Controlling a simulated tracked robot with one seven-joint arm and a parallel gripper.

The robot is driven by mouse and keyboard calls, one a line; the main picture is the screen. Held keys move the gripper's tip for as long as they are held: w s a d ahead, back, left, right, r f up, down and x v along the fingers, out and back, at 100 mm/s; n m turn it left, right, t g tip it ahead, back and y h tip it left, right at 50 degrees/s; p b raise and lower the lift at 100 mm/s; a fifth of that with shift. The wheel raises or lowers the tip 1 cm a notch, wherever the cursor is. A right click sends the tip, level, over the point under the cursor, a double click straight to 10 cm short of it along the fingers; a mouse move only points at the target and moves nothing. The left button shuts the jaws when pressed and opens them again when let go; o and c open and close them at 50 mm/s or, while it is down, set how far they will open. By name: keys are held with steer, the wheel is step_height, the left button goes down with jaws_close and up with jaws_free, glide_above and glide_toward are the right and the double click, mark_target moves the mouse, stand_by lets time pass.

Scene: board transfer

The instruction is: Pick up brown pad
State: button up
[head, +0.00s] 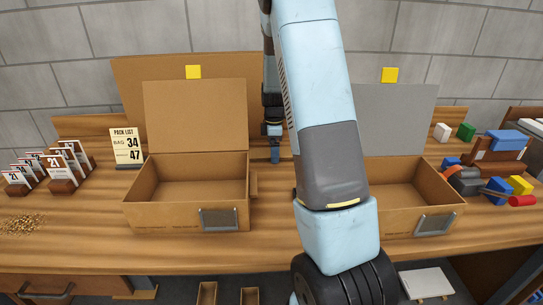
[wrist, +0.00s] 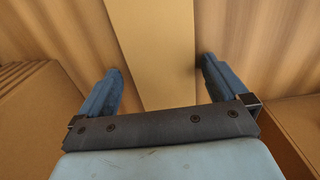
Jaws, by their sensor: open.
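A flat tan-brown piece (wrist: 155,45), which looks like the brown pad, runs up the middle of the wrist view. My gripper (wrist: 162,82) is open, with one blue finger on each side of this piece. A gap shows between each finger and the piece, and I see no contact. In the head view my gripper (head: 274,150) hangs between the two cardboard boxes, at the back of the wooden table. My arm hides much of that area, and I cannot make out the pad there.
An open cardboard box (head: 150,213) stands left of my gripper, and another (head: 400,222) stands right, partly behind my arm. A pack list sign (head: 127,148) and several number cards (head: 62,186) stand at the left. Coloured blocks (head: 520,185) lie at the right.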

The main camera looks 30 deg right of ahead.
steer(key=shift+c, duration=0.3)
steer(key=c, duration=1)
steer(key=shift+r, duration=0.15)
